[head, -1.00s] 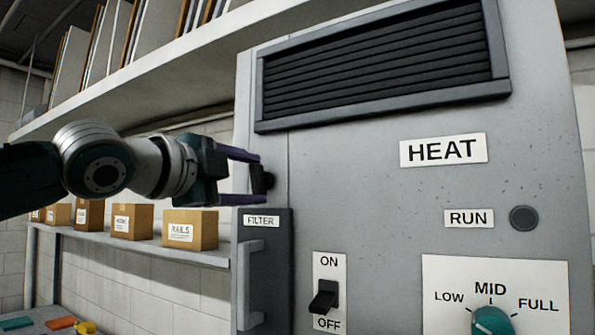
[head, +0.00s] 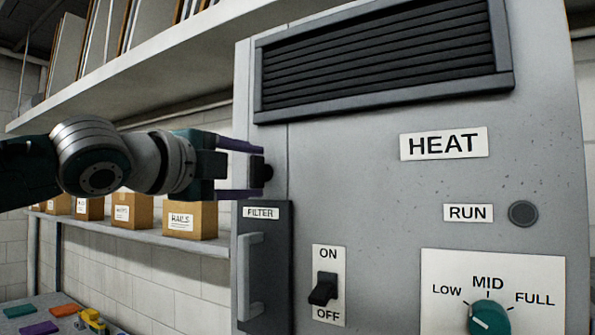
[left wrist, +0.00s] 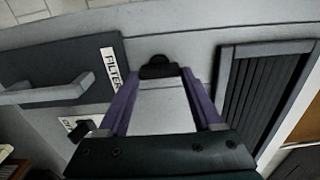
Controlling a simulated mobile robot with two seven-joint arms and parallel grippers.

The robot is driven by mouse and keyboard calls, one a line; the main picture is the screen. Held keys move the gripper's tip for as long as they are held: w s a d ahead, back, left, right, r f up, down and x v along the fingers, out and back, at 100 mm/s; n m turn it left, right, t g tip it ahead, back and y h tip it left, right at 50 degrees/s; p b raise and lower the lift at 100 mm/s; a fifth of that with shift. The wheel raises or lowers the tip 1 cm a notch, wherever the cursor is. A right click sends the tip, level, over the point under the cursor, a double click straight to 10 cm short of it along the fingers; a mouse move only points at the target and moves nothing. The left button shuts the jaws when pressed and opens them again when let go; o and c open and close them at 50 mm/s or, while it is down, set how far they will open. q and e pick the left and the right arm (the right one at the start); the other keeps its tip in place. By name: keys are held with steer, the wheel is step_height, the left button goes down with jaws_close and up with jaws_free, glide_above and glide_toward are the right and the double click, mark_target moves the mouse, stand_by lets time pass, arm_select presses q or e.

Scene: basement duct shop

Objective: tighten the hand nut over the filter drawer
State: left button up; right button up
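The black hand nut (head: 267,172) sticks out of the grey cabinet's front, just above the dark filter drawer (head: 276,285) with its FILTER label and upright handle. My left gripper (head: 258,171) comes in from the left with its purple fingers apart, one above and one below the nut. In the left wrist view the nut (left wrist: 158,68) sits between the two fingertips, close to the cabinet face. Small gaps seem to show between fingers and nut, so the gripper is open around it. My right gripper is not in view.
The cabinet face also carries an ON/OFF switch (head: 324,289), a RUN button (head: 523,213), a teal dial (head: 490,318) and a vent grille (head: 385,65). Cardboard boxes (head: 190,220) stand on a shelf at left. A higher shelf (head: 150,80) runs above my arm.

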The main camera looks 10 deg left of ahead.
arm_select(q)
steer(key=o, duration=0.4)
steer(key=shift+s+a+f, duration=0.1)
steer(key=shift+s, duration=0.1)
steer(key=b+v, duration=0.6)
steer(key=v, duration=0.3)
steer(key=shift+s, duration=0.25)
